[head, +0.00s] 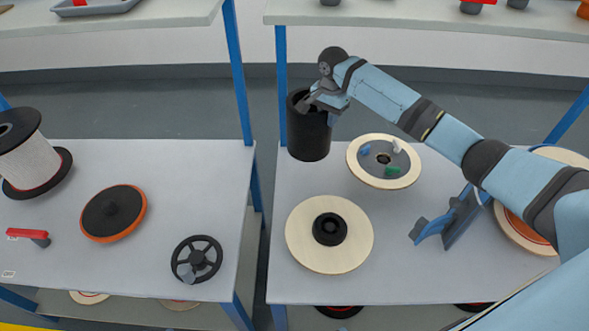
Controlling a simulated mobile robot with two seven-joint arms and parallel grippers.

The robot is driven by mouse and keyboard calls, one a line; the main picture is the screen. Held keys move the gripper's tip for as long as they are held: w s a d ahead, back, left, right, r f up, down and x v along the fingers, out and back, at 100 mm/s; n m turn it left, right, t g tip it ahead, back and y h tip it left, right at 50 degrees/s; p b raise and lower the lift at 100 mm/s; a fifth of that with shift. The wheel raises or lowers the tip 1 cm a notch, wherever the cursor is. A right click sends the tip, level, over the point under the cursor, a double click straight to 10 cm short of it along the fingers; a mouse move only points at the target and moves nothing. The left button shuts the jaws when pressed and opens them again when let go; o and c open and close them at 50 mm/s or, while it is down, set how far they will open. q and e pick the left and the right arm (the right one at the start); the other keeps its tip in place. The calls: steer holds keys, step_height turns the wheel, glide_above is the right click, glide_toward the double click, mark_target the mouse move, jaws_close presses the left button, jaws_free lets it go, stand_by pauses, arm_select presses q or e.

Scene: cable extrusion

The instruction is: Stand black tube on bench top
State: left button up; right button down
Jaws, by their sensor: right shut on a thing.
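The black tube (309,136) is an upright dark cylinder with an open top, near the back left corner of the right bench top (300,275). My right gripper (318,101) reaches in from the right and is shut on the tube's rim. The gripper covers part of the tube's mouth. Whether the tube's base touches the bench or hangs slightly above it, I cannot tell. My left gripper is not in view.
A blue stand (452,220) is further right. The left bench (130,270) holds a spool (32,160) and a handwheel (197,262). A gap separates the benches.

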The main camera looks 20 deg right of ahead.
mark_target(325, 143)
steer(key=f+b, duration=0.1)
steer(key=f, duration=0.4)
steer(key=f+b, duration=0.1)
steer(key=f, duration=0.3)
steer(key=shift+w+f, duration=0.2)
steer(key=shift+f, duration=0.45)
